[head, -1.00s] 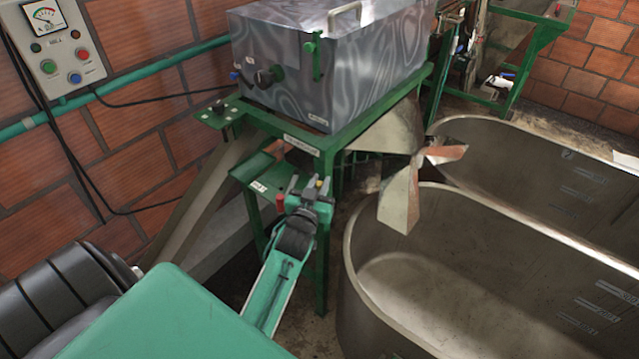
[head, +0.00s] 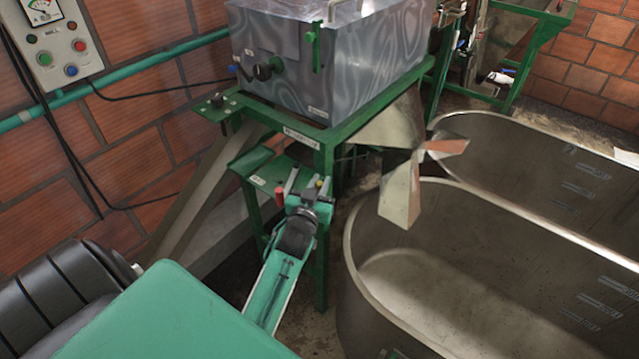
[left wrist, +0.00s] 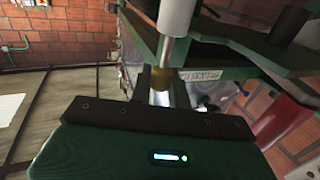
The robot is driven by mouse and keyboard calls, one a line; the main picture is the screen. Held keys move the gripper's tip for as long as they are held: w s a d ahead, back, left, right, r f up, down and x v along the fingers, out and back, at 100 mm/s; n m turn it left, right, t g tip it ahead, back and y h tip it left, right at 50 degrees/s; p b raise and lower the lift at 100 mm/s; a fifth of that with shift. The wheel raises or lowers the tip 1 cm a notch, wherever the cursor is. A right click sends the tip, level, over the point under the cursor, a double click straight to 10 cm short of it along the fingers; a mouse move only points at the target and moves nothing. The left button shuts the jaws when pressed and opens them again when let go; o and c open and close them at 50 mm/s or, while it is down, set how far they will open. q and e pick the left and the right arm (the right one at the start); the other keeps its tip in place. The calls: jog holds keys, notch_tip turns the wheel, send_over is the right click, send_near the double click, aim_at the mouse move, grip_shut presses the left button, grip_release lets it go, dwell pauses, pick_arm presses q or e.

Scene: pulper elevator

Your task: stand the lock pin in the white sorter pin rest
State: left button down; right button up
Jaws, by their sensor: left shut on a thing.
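My left gripper (head: 306,188) is at the small green shelf (head: 250,165) at the front of the machine. It is shut on a slim metal pin, which I take as the lock pin (left wrist: 170,50). In the left wrist view the pin has a pale, thicker end at the top and a brass-coloured collar near the jaws. A small yellow part (head: 319,184) shows by the jaws in the head view. The white pin rest cannot be made out clearly; I cannot tell whether the pin touches it. My right gripper is not in view.
A red-topped part (head: 278,193) stands close left of the jaws. The metal machine box (head: 325,65) sits on a green frame above. A bladed paddle (head: 405,165) and large metal tubs (head: 350,250) are to the right. A control box (head: 52,45) hangs at left.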

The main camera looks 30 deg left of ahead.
pick_arm(q)
jog(key=shift+f, duration=0.2)
jog(key=c, duration=1.2)
grip_release()
jog(key=shift+c, duration=0.2)
jog(key=shift+s, duration=0.1)
jog(key=shift+s+d, duration=0.1)
jog(key=shift+s, duration=0.15)
jog(key=b+v, duration=0.4)
jog(key=v, duration=0.9)
jog(key=shift+r, duration=0.1)
